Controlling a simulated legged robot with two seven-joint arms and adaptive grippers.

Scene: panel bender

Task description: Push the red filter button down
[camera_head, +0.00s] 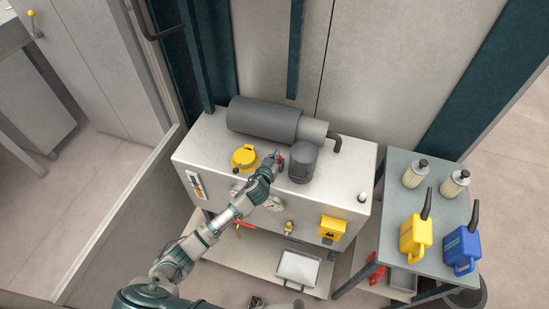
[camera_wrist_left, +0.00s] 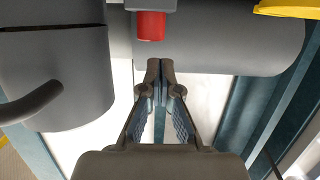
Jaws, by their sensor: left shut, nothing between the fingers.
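The red filter button (camera_wrist_left: 150,26) is a short red cylinder under a grey block at the top of the left wrist view. In the head view a small bit of red (camera_head: 281,160) shows beside my left gripper (camera_head: 277,154), mostly hidden by it. My left gripper also shows in the left wrist view (camera_wrist_left: 160,66), with its fingertips together and nothing between them. The fingertips appear just below the button in that picture, with a visible gap.
A dark grey canister (camera_head: 303,163) stands close right of my left gripper, and a yellow cap (camera_head: 245,157) is to its left. A grey horizontal cylinder (camera_head: 264,118) lies behind on the cabinet (camera_head: 346,163). A side table (camera_head: 408,168) holds filters and jugs.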

